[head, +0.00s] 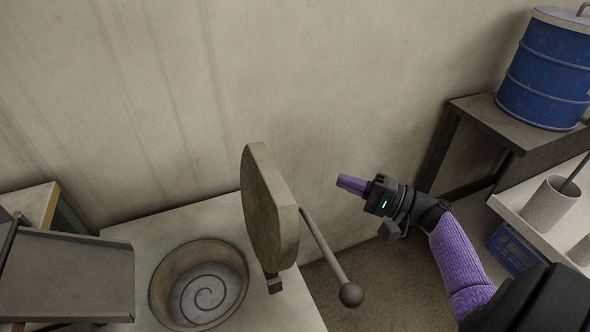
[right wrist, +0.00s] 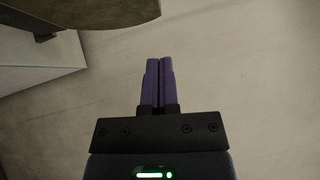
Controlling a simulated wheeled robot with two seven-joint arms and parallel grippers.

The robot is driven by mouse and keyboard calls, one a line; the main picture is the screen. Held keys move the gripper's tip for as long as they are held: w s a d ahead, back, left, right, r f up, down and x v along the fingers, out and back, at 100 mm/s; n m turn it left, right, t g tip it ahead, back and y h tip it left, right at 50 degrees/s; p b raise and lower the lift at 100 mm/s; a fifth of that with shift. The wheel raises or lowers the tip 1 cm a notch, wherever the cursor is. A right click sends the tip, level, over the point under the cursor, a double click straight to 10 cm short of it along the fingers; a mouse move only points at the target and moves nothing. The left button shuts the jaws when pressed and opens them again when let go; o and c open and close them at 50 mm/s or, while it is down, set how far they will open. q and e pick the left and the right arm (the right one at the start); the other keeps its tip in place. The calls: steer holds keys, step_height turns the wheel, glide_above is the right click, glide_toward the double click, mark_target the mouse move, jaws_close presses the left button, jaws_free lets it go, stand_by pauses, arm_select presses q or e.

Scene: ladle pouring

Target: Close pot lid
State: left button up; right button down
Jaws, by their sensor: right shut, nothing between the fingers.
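The pot lid (head: 268,208) is a thick, grey-brown disc standing upright, swung open at the right side of the round pot opening (head: 199,285). A rod handle with a dark ball end (head: 350,294) sticks out from the lid toward the lower right. The pot opening is uncovered and shows a spiral inside. My right gripper (head: 350,184) is shut and empty, apart from the lid and to its right, above the handle. In the right wrist view its purple fingers (right wrist: 158,82) are together, with what looks like the lid's edge (right wrist: 85,40) at upper left. My left gripper is not in view.
A grey tray (head: 65,275) stands left of the pot. A blue drum (head: 546,70) sits on a dark table at upper right, with a grey cylindrical container (head: 551,205) on a light shelf below. The wall (head: 300,90) is close behind the lid.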

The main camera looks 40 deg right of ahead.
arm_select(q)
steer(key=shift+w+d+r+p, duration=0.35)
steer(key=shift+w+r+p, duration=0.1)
arm_select(e)
steer(key=w+a+r, duration=0.1)
steer(key=w+a, duration=0.6)
steer(key=shift+a+r, duration=0.2)
steer(key=shift+a, duration=0.1)
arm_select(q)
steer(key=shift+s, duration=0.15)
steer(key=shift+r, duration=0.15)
